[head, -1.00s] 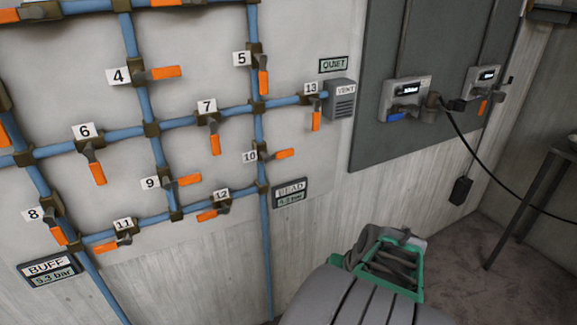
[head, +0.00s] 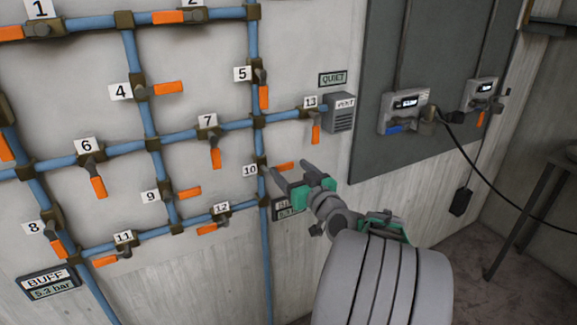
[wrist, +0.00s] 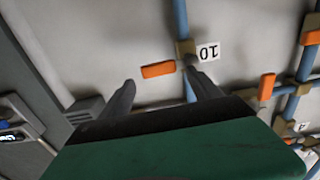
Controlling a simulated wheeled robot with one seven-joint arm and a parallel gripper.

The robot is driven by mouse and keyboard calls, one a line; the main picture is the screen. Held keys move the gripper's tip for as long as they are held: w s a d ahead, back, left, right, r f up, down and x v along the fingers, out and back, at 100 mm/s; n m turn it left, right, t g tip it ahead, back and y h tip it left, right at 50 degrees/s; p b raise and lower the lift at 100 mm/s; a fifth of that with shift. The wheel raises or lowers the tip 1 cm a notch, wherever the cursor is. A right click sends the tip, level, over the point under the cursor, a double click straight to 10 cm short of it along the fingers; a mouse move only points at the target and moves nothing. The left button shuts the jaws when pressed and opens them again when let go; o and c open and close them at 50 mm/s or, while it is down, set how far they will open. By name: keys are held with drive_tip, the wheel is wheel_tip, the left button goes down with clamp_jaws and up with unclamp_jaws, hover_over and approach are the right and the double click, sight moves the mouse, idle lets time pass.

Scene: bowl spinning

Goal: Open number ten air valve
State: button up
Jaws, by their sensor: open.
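Valve 10 sits on the vertical blue pipe (head: 264,225), beside its white number 10 label (head: 250,170). Its orange handle (head: 284,166) points right, crosswise to the pipe. In the wrist view, which is turned over, the handle (wrist: 158,69) points left from the brass valve body (wrist: 186,48). My gripper (head: 290,173) is open, with its fingers reaching toward the wall at valve 10. In the wrist view the fingertips (wrist: 160,86) spread to either side of the handle's length, and the handle shows beyond them. Contact is not visible.
Valve 12 (head: 222,215) and valve 5 (head: 260,78) are on nearby pipes. A vent box (head: 341,114) stands out from the wall at upper right. A dark panel with meters (head: 404,110) is farther right.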

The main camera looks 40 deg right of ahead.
drive_tip(key=shift+w+d, duration=0.1)
drive_tip(key=shift+w, duration=0.75)
drive_tip(key=shift+c, duration=0.3)
clamp_jaws()
